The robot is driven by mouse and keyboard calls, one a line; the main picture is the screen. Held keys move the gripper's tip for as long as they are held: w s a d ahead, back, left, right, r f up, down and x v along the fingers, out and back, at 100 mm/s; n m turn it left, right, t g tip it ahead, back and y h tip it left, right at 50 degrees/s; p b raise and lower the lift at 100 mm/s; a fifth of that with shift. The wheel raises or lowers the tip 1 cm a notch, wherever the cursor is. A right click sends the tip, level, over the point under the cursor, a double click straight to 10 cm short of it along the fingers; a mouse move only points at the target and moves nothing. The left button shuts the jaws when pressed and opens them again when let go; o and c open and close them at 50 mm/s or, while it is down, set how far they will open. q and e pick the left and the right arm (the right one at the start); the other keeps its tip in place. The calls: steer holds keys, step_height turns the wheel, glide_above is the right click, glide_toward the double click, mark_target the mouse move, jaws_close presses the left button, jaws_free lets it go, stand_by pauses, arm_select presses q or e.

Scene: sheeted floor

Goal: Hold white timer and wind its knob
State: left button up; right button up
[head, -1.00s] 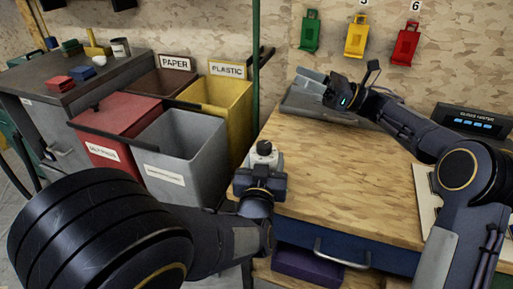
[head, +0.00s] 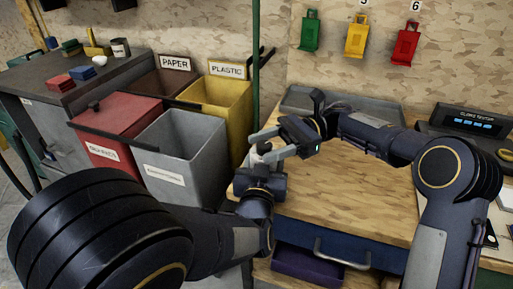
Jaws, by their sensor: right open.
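The white timer (head: 262,159) is upright at the end of my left gripper (head: 261,168), over the bench's left edge. My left gripper appears shut on it, though its fingers are mostly hidden. The timer's dark knob (head: 264,147) shows at its top. My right gripper (head: 262,144) comes in from the right and is open. One pale finger is on the far side of the knob and the other on the near side. I cannot tell whether they touch it.
The wooden bench top (head: 350,190) is mostly clear. A grey tray (head: 375,108) lies at its back, and a dark tester box (head: 468,120) stands at the right. A grey bin (head: 185,140) and a yellow bin (head: 225,95) stand left of the bench.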

steer(key=shift+x, duration=1.35)
steer(key=shift+c, duration=0.4)
steer(key=c, duration=0.9)
steer(key=shift+m+t, duration=0.3)
steer(key=shift+t, duration=0.2)
steer(key=m+t, duration=0.1)
steer(key=m+t+y, duration=0.1)
steer(key=t, duration=0.1)
steer(key=m+t+y, duration=0.1)
steer(key=t, duration=0.1)
steer(key=shift+w+a+r+m, duration=0.1)
steer(key=shift+w+m, duration=0.15)
steer(key=shift+m, duration=0.05)
steer(key=shift+w+m+t+h, duration=0.15)
steer(key=shift+w+m+t, duration=0.1)
steer(key=shift+m+t, duration=1.4)
steer(key=shift+w+m+t+h, duration=0.2)
steer(key=shift+m+t, duration=0.65)
steer(key=shift+t, duration=1.5)
